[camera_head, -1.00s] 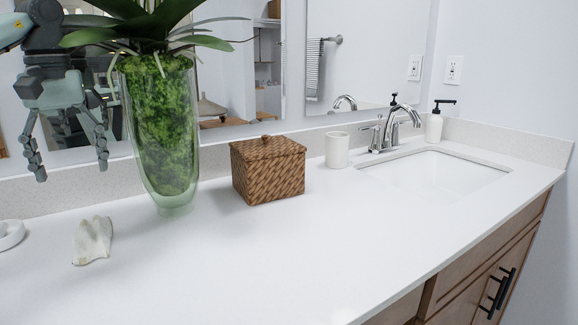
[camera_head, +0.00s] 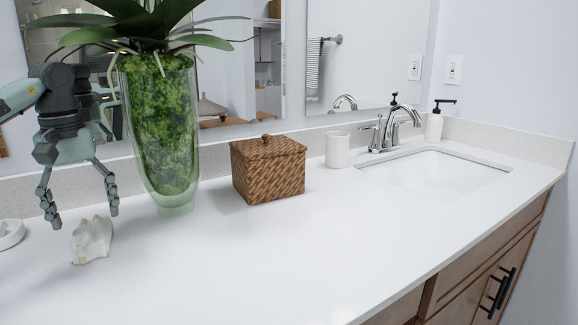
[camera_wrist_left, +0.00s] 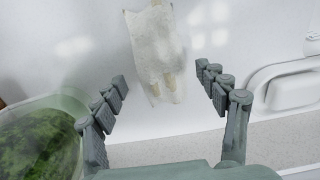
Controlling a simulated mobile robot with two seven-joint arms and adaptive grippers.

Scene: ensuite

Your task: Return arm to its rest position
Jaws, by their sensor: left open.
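My left gripper (camera_head: 84,218) is open and empty, with its fingers pointing down just above and behind a white shell-like object (camera_head: 91,241) on the counter. In the left wrist view, the left gripper (camera_wrist_left: 161,92) has its fingers spread apart, and the pale object (camera_wrist_left: 157,50) lies beyond them, roughly between their lines. I see no contact between fingers and object. My right gripper is not in view.
A tall glass vase (camera_head: 163,140) with a green plant stands close to the right of my left gripper. A white round dish (camera_head: 10,234) is at the left edge. A woven box (camera_head: 268,170), a white cup (camera_head: 338,150) and the sink (camera_head: 435,172) stand farther right. The front counter is clear.

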